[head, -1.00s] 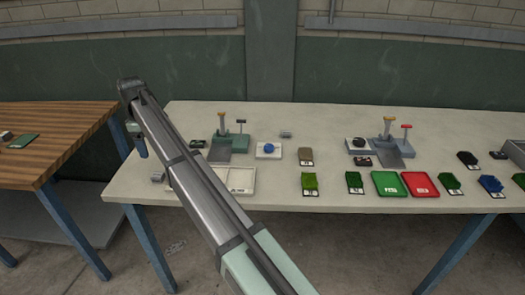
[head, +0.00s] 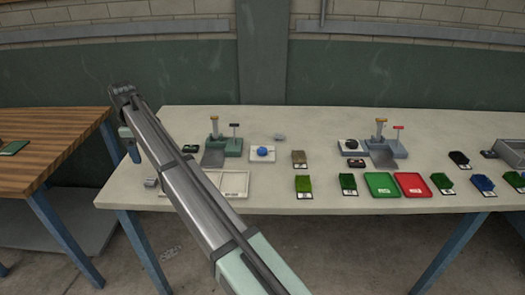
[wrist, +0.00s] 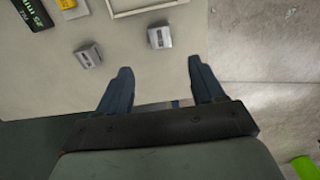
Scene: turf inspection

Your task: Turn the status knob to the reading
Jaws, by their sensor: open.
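A blue round knob (head: 262,151) sits on a white square base at the back middle of the pale table. I cannot tell which is the status knob. No knob shows in the wrist view. My gripper (head: 131,156) hangs at the table's left end, well left of both knobs. In the wrist view my gripper (wrist: 160,72) has its two blue fingers apart with nothing between them.
Two small grey blocks (wrist: 88,55) (wrist: 160,36) lie beyond my fingertips. A white divided tray (head: 235,185) is partly behind my arm. Stands, turf samples, a green tray (head: 381,184) and a red tray (head: 412,184) fill the table's right. A wooden table (head: 50,140) is at left.

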